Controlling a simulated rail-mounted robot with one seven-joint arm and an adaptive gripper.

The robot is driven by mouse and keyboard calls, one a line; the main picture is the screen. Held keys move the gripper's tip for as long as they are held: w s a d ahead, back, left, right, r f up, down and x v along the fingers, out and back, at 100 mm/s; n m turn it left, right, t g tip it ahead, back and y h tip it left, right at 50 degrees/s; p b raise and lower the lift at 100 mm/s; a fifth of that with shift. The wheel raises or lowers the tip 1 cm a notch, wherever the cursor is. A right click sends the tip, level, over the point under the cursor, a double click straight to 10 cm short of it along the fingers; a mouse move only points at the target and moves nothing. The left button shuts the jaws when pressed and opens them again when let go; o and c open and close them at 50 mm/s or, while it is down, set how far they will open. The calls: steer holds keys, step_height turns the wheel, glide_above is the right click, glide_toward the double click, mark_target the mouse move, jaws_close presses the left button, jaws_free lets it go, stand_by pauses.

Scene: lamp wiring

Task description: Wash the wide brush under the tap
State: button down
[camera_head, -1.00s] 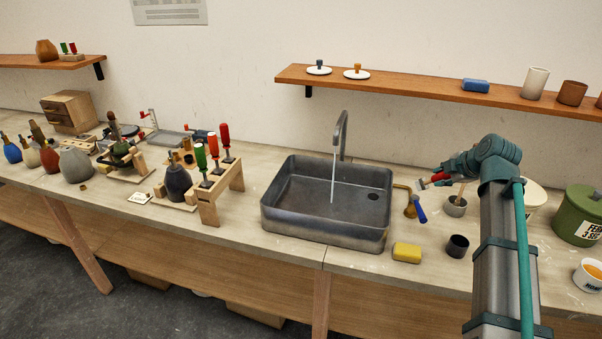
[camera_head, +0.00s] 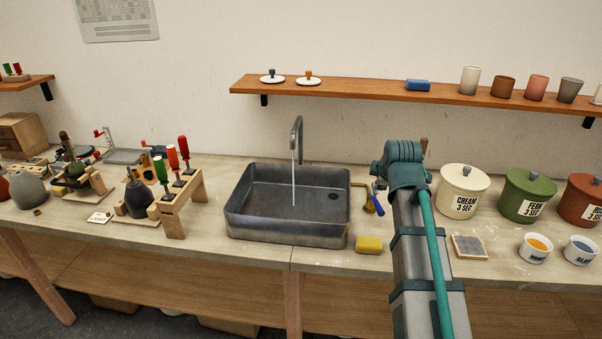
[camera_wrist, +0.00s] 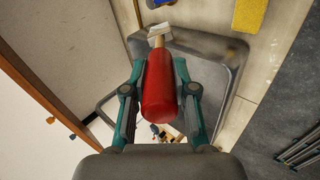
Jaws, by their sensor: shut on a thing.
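My gripper (camera_wrist: 160,72) is shut on the red handle of a brush (camera_wrist: 159,85) in the wrist view. The brush has a wooden neck and a pale, wide head (camera_wrist: 160,32) pointing to the top of that picture. The grey metal sink (camera_wrist: 222,60) lies beyond the brush. In the head view, the sink (camera_head: 245,224) stands left of my arm, and a stream of water runs from the tap (camera_head: 298,134) into it. My arm hides the gripper and brush in the head view. I cannot tell whether the brush touches the water.
A yellow sponge (camera_head: 369,244) and a blue-handled tool (camera_head: 377,198) lie right of the sink. A wooden rack with red and green handles (camera_head: 176,210) stands left. Lidded pots (camera_head: 459,190), small bowls (camera_head: 536,248) and a square tile (camera_head: 468,246) are right. A shelf (camera_head: 340,88) runs above.

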steer(key=s+d+p, duration=0.1)
steer(key=s+d, duration=0.1)
steer(key=s, duration=0.3)
steer(key=shift+s+d+p, duration=0.2)
steer(key=shift+s+p, duration=0.05)
steer(key=shift+p, duration=0.05)
stand_by(0.9)
